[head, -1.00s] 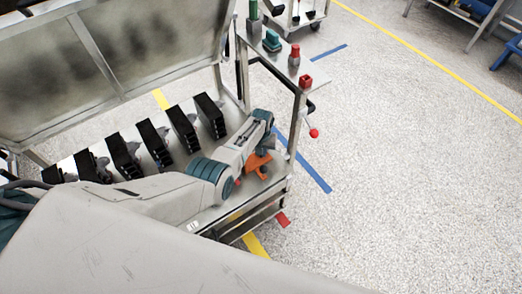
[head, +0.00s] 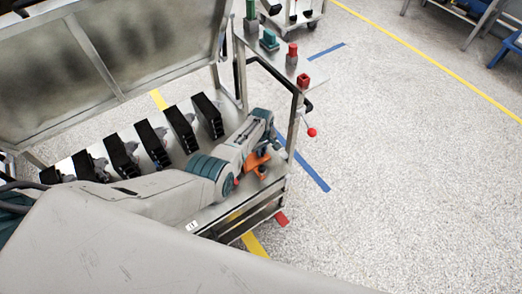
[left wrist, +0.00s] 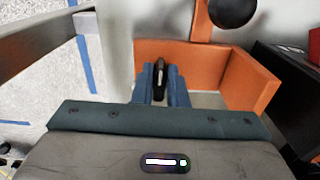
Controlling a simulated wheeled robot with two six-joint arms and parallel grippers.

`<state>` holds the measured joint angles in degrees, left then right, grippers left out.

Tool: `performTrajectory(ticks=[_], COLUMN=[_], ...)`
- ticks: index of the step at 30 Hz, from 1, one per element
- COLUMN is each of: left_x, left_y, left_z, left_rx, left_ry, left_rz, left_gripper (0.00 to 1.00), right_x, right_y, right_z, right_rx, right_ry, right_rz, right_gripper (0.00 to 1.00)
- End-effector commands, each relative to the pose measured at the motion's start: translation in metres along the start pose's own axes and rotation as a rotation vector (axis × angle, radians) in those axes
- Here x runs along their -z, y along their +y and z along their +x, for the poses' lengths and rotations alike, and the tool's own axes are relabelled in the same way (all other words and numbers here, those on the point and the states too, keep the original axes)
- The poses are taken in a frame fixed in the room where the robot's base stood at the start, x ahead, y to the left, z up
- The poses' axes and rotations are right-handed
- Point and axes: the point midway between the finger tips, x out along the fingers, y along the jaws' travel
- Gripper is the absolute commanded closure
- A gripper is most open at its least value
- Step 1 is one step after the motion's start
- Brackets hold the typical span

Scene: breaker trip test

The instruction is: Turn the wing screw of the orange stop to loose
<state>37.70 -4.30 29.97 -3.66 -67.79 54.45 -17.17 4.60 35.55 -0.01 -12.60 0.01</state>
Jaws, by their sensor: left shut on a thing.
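The orange stop (head: 256,163) sits at the right end of the cart's bench, below the end of my left arm. In the left wrist view its orange walls (left wrist: 258,84) stand behind and to the right of my fingers. My left gripper (left wrist: 160,84) is shut on a small dark upright piece (left wrist: 160,72), which looks like the wing screw. The fingers hide its lower part, so I cannot tell how far it is turned. In the head view the left gripper is mostly hidden by its own wrist. My right gripper is not in view.
A row of black breakers (head: 181,130) stands on the bench left of the stop. A raised metal-framed panel (head: 120,50) is behind them. A black ball knob (left wrist: 232,10) is close behind the stop. Red and green pieces stand on a side shelf (head: 270,62). Open floor lies to the right.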

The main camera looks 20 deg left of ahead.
Motion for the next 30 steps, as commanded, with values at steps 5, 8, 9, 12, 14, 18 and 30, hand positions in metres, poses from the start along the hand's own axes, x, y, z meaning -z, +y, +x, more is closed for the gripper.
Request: performTrajectory(ticks=[5, 8, 9, 12, 14, 18, 30], left_x=[0.0008, 0.0008, 0.0008, 0.0008, 0.0008, 0.0008, 0.0003], left_y=[0.0012, 0.0013, 0.0013, 0.0013, 0.0013, 0.0013, 0.0006], left_z=[-0.0010, -0.0010, -0.0011, -0.0011, -0.0011, -0.0011, -0.0007], left_rx=[-0.002, -0.002, -0.002, -0.002, -0.002, -0.002, -0.001], left_ry=[0.002, 0.002, 0.002, 0.002, 0.002, 0.002, 0.001], left_rz=[-0.035, -0.042, -0.044, -0.045, -0.045, -0.044, -0.043], left_gripper=[1.00, 1.00, 1.00, 1.00, 1.00, 1.00, 0.65], right_x=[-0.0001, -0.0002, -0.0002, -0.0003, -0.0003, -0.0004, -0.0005], right_y=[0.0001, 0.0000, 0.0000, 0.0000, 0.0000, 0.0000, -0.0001], right_z=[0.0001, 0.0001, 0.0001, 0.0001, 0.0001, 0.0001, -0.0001], right_rx=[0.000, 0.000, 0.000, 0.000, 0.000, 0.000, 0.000], right_ry=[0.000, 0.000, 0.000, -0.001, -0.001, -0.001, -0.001], right_rz=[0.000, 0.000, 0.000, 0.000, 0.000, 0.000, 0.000], right_gripper=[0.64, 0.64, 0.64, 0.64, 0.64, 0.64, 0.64])
